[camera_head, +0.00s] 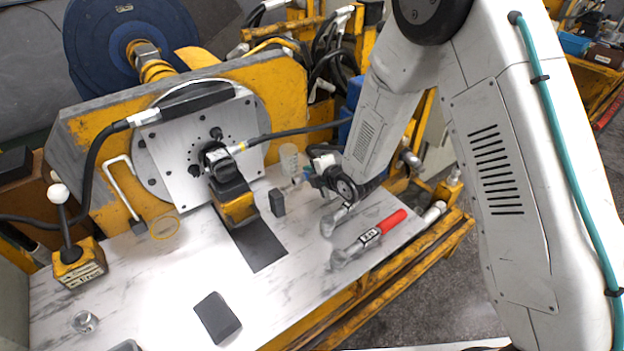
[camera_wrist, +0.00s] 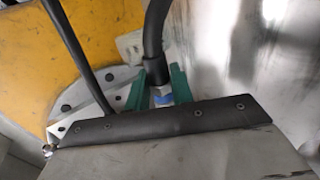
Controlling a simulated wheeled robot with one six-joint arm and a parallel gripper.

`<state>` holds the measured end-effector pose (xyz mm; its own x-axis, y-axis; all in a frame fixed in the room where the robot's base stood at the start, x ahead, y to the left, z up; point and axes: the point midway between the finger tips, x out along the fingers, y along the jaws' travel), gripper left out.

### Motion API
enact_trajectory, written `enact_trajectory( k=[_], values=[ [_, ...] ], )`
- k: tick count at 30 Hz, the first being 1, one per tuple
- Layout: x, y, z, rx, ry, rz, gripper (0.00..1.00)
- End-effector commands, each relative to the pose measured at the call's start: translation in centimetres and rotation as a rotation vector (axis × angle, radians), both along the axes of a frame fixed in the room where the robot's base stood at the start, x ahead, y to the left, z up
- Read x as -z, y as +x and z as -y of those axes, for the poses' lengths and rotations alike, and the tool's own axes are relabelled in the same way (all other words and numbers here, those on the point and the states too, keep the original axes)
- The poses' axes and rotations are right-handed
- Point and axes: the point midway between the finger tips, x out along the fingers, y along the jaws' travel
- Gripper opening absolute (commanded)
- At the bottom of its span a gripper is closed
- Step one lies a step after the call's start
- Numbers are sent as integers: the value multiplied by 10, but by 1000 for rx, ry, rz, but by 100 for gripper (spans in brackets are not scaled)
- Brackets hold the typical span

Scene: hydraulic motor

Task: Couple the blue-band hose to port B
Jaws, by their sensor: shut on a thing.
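My gripper (camera_head: 308,176) is right of the silver motor plate (camera_head: 172,152), above the bench. In the wrist view its green fingers (camera_wrist: 159,92) are shut on the blue-band hose (camera_wrist: 156,45), around its end near the blue band (camera_wrist: 162,99). The black hose rises from the fingers, and its tip is hidden behind a dark bar. In the head view my arm and gripper largely hide this hose. Port B cannot be told apart, as no port label is readable. The hose end is apart from the plate in the head view.
A yellow-band hose (camera_head: 300,132) runs from the plate's centre to the right. Another black hose (camera_head: 97,150) arches at the left. A glass jar (camera_head: 289,159), a small dark block (camera_head: 277,202) and a red-handled tool (camera_head: 392,222) are near my gripper. The bench front (camera_head: 150,285) is mostly clear.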

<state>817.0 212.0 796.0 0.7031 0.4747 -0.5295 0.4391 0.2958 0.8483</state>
Motion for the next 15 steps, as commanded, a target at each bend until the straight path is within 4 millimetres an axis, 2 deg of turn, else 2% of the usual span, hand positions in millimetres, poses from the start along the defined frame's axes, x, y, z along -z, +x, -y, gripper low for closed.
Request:
enact_trajectory(
  k=[15],
  values=[
    [-43, 0, 0, 0, 1, 1, 0]
  ],
)
